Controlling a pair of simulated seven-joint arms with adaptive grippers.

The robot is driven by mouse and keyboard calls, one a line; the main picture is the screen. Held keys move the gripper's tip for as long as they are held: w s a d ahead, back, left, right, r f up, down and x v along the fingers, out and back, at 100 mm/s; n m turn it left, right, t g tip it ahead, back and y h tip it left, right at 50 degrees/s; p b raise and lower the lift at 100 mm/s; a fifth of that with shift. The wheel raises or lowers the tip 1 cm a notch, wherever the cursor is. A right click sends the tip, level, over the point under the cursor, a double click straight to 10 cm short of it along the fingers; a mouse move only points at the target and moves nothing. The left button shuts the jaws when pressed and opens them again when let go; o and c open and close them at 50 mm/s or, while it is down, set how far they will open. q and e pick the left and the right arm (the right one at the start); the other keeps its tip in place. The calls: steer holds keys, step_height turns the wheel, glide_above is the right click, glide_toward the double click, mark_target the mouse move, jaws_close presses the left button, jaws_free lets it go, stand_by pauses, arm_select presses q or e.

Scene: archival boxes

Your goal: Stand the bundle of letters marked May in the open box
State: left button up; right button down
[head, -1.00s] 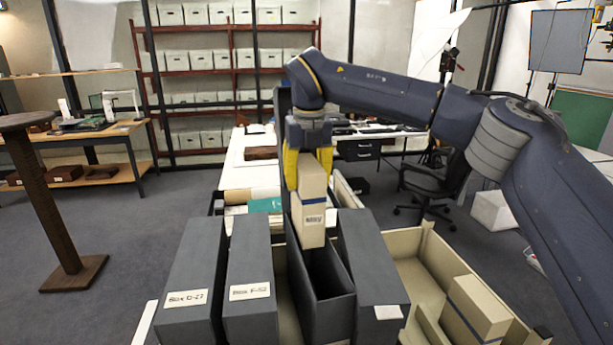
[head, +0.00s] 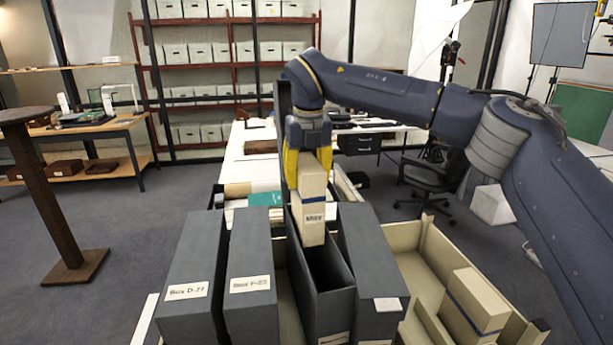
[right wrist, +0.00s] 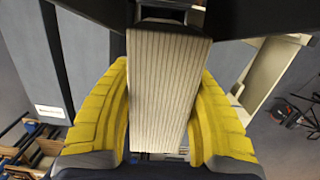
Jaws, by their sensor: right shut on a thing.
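My right gripper (head: 307,160) is shut on the cream bundle of letters marked May (head: 313,224), which hangs upright in its yellow fingers. In the right wrist view the bundle (right wrist: 166,85) lies between both fingers, showing the edges of many sheets. The open box (head: 334,302) is dark grey and stands in the row of boxes. The bundle's lower end is at the open top of this box, towards its back; how far it reaches in is hard to tell. My left gripper is not in view.
Closed grey boxes D-27 (head: 190,270) and F-52 (head: 250,262) stand left of the open box, and another grey box (head: 372,262) stands close on its right. A second banded cream bundle (head: 474,302) lies in the cream tray (head: 408,236) at right.

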steer(key=shift+f, duration=4.1)
